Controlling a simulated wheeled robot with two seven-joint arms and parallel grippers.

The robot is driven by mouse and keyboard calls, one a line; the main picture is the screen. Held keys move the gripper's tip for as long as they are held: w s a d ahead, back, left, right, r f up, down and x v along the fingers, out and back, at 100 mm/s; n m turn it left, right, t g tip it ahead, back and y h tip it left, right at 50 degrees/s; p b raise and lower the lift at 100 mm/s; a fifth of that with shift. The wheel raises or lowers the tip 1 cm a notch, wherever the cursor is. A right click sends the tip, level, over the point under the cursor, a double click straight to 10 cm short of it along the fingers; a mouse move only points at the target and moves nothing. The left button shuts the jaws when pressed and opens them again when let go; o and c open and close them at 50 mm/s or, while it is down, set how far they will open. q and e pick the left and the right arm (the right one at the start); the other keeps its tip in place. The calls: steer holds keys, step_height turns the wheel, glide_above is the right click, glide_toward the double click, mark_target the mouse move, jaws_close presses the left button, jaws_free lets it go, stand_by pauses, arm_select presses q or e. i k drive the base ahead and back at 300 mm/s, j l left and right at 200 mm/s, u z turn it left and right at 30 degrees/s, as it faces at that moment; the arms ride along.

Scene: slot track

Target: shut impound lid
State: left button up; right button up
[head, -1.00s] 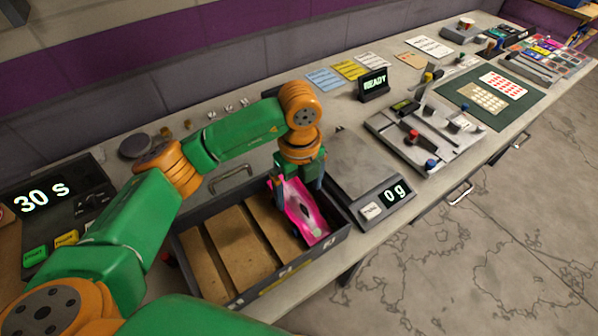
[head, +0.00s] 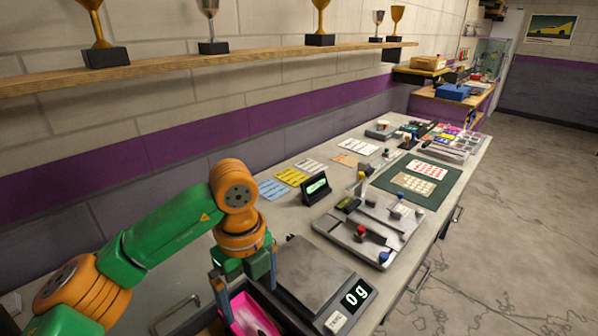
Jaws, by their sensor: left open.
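A grey impound box is cut off by the bottom edge; only a dark strip of its rim (head: 205,323) shows. A bright pink car (head: 248,318) is in it, partly out of frame. A metal handle (head: 177,312) shows behind the box at lower left; I take it to be on the open lid, but the lid's outline is hard to make out. My left gripper (head: 246,287) points down over the pink car, fingers apart and open. Whether the fingers touch the car is not clear. My right gripper is not in view.
A scale (head: 318,275) reading 0 g stands close right of my left gripper. Beyond it are a grey fixture plate (head: 335,228), a small display (head: 316,188) and a green mat (head: 395,175). A shelf (head: 190,66) with trophies runs along the wall above.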

mark_target(151, 329)
steer(key=k+l, duration=0.2)
steer(key=k, duration=0.25)
steer(key=k+l, duration=0.2)
steer(key=k, duration=0.3)
